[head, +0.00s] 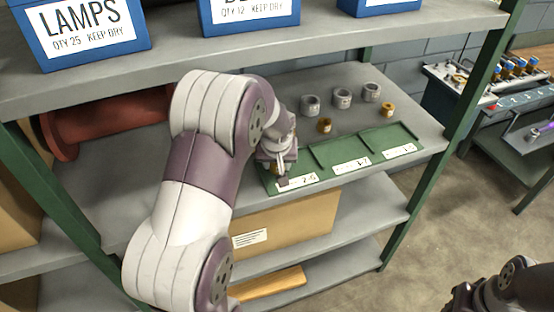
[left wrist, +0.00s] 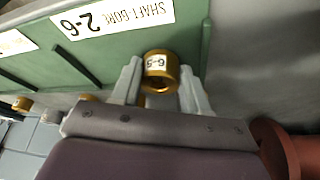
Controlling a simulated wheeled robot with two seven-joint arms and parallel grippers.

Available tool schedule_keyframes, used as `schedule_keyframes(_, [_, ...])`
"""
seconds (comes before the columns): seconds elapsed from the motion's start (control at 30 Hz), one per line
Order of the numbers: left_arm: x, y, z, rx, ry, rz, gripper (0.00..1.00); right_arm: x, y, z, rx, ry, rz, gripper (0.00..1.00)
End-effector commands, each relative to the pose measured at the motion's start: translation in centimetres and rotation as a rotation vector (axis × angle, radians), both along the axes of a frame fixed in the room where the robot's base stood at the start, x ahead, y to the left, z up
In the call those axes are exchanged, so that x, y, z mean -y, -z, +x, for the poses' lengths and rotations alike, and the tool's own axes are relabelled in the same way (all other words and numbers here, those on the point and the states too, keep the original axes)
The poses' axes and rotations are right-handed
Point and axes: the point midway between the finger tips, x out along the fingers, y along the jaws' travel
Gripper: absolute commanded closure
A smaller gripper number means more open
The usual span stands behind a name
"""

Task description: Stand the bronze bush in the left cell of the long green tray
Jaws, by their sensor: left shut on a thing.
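The bronze bush (left wrist: 160,68), a short ring with a white tag, is between the fingers of my left gripper (left wrist: 158,88) in the left wrist view. The left gripper (head: 281,172) is shut on it, over the left cell of the long green tray (head: 362,160) in the head view. There the arm and fingers mostly hide the bush. The left cell's front carries a label (head: 297,181) reading 2-6, which shows upside down in the left wrist view (left wrist: 112,18). I cannot tell whether the bush touches the tray floor.
Several grey rings (head: 342,98) and two small bronze bushes (head: 324,125) (head: 388,109) stand on the shelf behind the tray. A red flanged pipe (head: 110,125) lies to the left. Blue boxes (head: 90,30) stand on the shelf above. The tray's middle and right cells look empty.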

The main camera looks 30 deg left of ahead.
Motion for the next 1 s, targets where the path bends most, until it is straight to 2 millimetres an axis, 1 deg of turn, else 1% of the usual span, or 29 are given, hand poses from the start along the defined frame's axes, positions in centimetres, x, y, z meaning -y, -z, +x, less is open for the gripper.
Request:
schedule_keyframes(0.13, [0.0,-0.1,0.0,0.002,0.000,0.001,1.00,0.0,0.1,0.0,0.000,0.000,0.000,0.57])
schedule_keyframes(0.27, [0.0,0.4,0.0,0.002,0.000,0.001,1.00,0.0,0.5,0.0,0.000,0.000,0.000,0.57])
schedule_keyframes(0.3, [0.0,0.3,0.0,0.000,0.000,0.000,0.43,0.0,0.3,0.0,0.000,0.000,0.000,0.57])
schedule_keyframes(0.33, [0.0,0.3,0.0,0.000,0.000,0.000,0.33,0.0,0.3,0.0,0.000,0.000,0.000,0.57])
schedule_keyframes(0.37, [0.0,0.3,0.0,0.000,0.000,0.000,0.30,0.0,0.3,0.0,0.000,0.000,0.000,0.57])
schedule_keyframes(0.6, [0.0,0.2,0.0,0.000,0.000,0.000,0.30,0.0,0.3,0.0,0.000,0.000,0.000,0.57])
schedule_keyframes(0.67, [0.0,-0.3,0.0,0.000,-0.001,0.000,0.30,0.0,-0.2,0.0,0.000,0.000,0.000,0.57])
schedule_keyframes(0.73, [0.1,-0.9,-0.2,0.003,-0.001,0.001,0.30,0.0,0.0,0.0,0.000,0.000,0.000,0.57])
schedule_keyframes(0.77, [0.2,-1.5,-0.4,0.004,-0.001,0.000,0.30,0.0,0.1,0.0,0.000,0.000,0.000,0.57])
schedule_keyframes(1.0, [1.4,-7.4,-2.6,0.005,-0.001,0.001,0.30,0.0,0.3,0.0,0.000,0.000,0.000,0.57])
